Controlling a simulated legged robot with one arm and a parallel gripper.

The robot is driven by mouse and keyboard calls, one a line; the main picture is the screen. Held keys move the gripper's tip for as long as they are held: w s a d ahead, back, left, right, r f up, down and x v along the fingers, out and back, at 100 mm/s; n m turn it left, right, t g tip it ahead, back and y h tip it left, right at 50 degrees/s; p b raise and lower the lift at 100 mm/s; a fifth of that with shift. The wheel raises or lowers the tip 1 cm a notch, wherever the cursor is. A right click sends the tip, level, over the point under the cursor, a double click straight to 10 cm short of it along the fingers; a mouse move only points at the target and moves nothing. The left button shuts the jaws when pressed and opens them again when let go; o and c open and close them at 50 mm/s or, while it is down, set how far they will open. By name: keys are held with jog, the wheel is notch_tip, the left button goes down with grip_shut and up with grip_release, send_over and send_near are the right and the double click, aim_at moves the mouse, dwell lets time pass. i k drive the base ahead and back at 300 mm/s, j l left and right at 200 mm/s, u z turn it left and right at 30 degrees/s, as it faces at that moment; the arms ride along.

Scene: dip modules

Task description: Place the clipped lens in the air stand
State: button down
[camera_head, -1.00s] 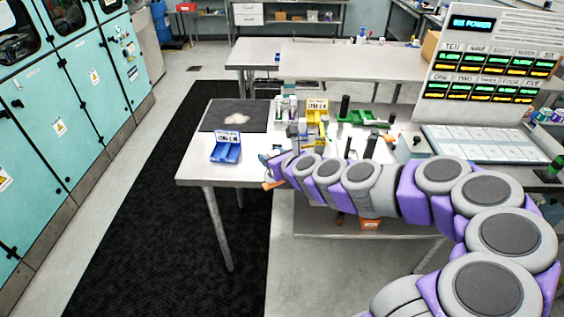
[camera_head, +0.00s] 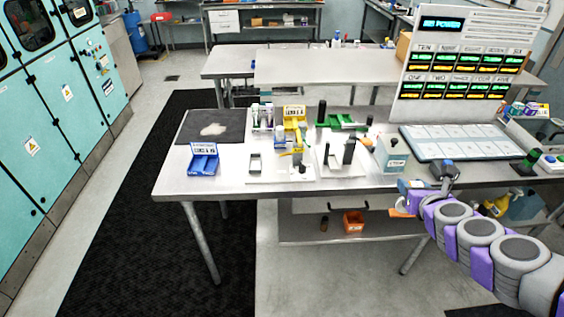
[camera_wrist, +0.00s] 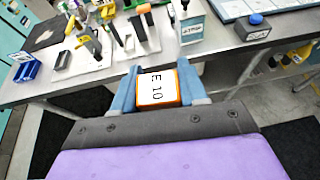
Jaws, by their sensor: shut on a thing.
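My gripper (camera_wrist: 157,78) is shut on an orange block with a white face marked "E 10" (camera_wrist: 157,90), with a blue finger on each side. In the head view my gripper (camera_head: 408,196) is at the table's front edge, right of middle, with a bit of orange showing at it. I cannot tell whether this block is the clipped lens. White-based stands with upright posts (camera_head: 330,165) are on the table, left of my gripper and apart from it. No readable label shows which one is the air stand.
A blue bin (camera_head: 203,160) and dark mat (camera_head: 212,127) are at the table's left. A yellow bin (camera_head: 294,119) and green holder (camera_head: 340,122) stand behind the stands. A pale labelled box (camera_head: 392,156) and lit panel (camera_head: 460,70) are to the right. An orange bin (camera_head: 353,221) sits below.

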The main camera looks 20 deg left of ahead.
aim_at(254, 164)
jog(key=i+j+z, duration=0.1)
jog(key=j+z, duration=0.2)
jog(key=j, duration=0.65)
jog(key=j+z, duration=0.35)
jog(key=j, duration=4.25)
